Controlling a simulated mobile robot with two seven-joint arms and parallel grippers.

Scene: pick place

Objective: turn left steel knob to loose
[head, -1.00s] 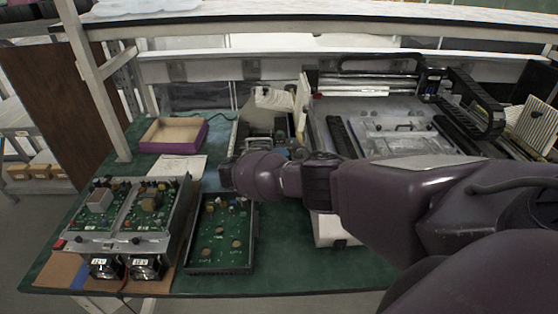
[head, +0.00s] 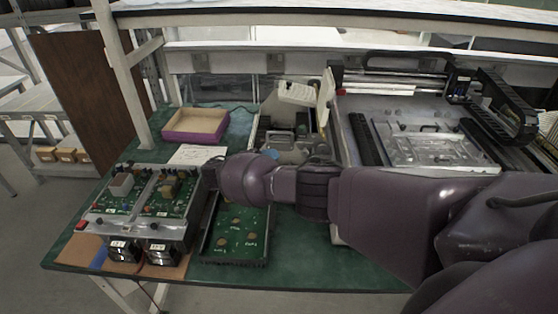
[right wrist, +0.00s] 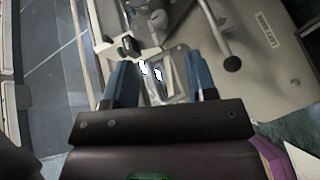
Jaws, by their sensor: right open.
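My right arm crosses the head view from the right, and its dark end (head: 212,172) is over the bench beside the circuit-board unit. In the right wrist view the two blue fingers of my right gripper (right wrist: 160,80) are apart. A grey metal plate (right wrist: 275,80) lies beyond them, with a printed label too blurred to read. A metal lever with a dark round knob (right wrist: 232,63) stands on it, right of the fingers. Bright metal with white glints (right wrist: 157,74) shows between the fingers. I cannot tell which part is the left steel knob. My left gripper is out of view.
A circuit-board unit with fans (head: 148,205) stands at the bench's left, beside a black tray with a green board (head: 237,232). A purple-edged box (head: 197,124) and white paper (head: 200,154) lie behind. An open grey case (head: 290,145) and a large machine (head: 420,125) stand further right.

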